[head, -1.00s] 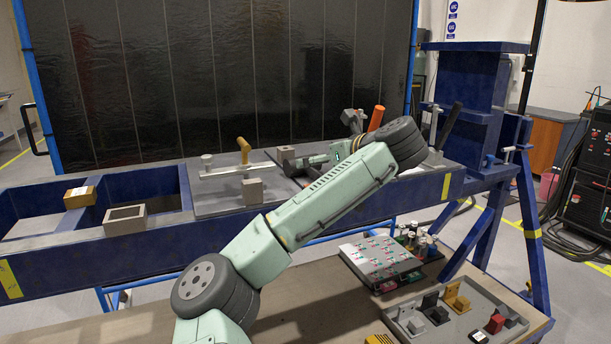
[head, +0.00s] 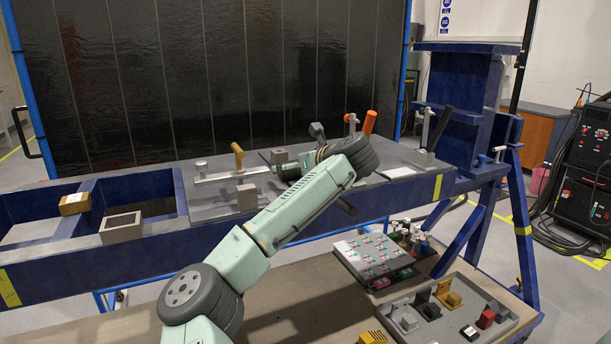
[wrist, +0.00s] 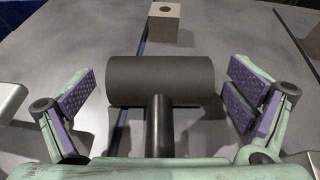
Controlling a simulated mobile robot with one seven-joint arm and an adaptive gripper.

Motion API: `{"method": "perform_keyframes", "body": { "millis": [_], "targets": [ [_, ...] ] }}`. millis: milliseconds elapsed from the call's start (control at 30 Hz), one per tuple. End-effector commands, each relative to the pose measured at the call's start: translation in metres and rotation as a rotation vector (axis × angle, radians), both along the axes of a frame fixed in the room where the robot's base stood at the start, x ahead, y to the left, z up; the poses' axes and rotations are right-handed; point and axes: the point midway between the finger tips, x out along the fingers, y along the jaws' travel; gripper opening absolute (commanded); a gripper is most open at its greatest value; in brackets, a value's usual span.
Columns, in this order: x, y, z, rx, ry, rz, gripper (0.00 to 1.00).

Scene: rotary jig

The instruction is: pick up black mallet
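The black mallet lies on the grey plate in the wrist view, with its cylindrical head (wrist: 160,82) crosswise and its dark handle (wrist: 160,125) running toward the camera. My gripper (wrist: 162,90) is open, one purple-padded finger on each side of the mallet head, with a gap on both sides. My gripper in the head view is mostly hidden too, low over the plate.
A grey block with a hole (wrist: 163,22) stands beyond the mallet head. In the head view a toggle clamp with a tan handle (head: 238,155) is left of my gripper, and an orange handle (head: 369,122) rises behind my wrist. A tray of parts (head: 450,310) lies on the lower shelf.

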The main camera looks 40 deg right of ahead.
Motion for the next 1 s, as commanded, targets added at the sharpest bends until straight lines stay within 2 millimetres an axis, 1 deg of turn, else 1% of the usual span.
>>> {"method": "perform_keyframes", "body": {
  "millis": [33, 67, 900, 1000],
  "targets": [
    [-0.0001, 0.0, 0.0002, 0.0, 0.0, 0.0, 0.93],
    [-0.0001, 0.0, 0.0002, 0.0, 0.0, 0.0, 0.91],
    [-0.0003, 0.0001, 0.0003, 0.0, 0.0, 0.0, 0.35],
    [-0.0004, 0.0002, 0.0018, -0.001, -0.002, 0.0, 0.3]
  ]
}}
